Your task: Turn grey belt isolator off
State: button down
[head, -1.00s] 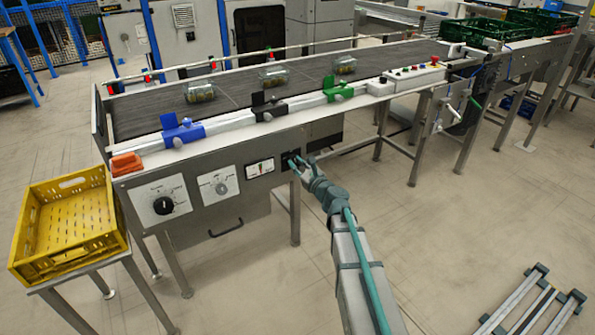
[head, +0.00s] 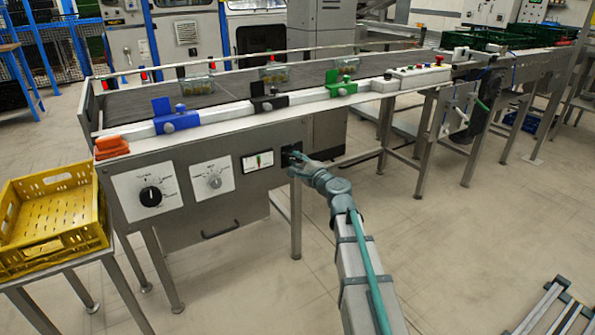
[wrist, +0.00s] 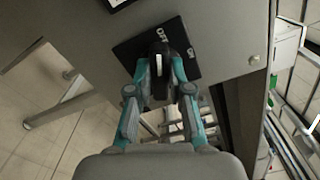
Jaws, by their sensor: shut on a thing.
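The isolator is a black square plate (wrist: 188,58) on the front panel of the conveyor, with white lettering at its edge; one label reads OFF. Its black knob (wrist: 158,50) stands out from the plate, with a light face towards the wrist camera. My gripper (wrist: 160,72) is shut on this knob, one finger on each side. In the head view my gripper (head: 297,159) reaches the panel from the right and hides part of the black plate (head: 288,149). The knob's exact angle against the labels is hard to read.
Left of the isolator are a meter (head: 257,161), a grey dial (head: 214,182) and a black dial (head: 151,196). A yellow crate (head: 60,182) stands at the left.

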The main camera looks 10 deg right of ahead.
jog(key=shift+f+n+b, duration=0.2)
jog(key=shift+n+b, duration=2)
jog(key=shift+b, duration=0.05)
jog(key=c, duration=1.1)
grip_release()
jog(key=shift+o, duration=0.2)
jog(key=shift+s, duration=0.1)
jog(key=v, duration=1.2)
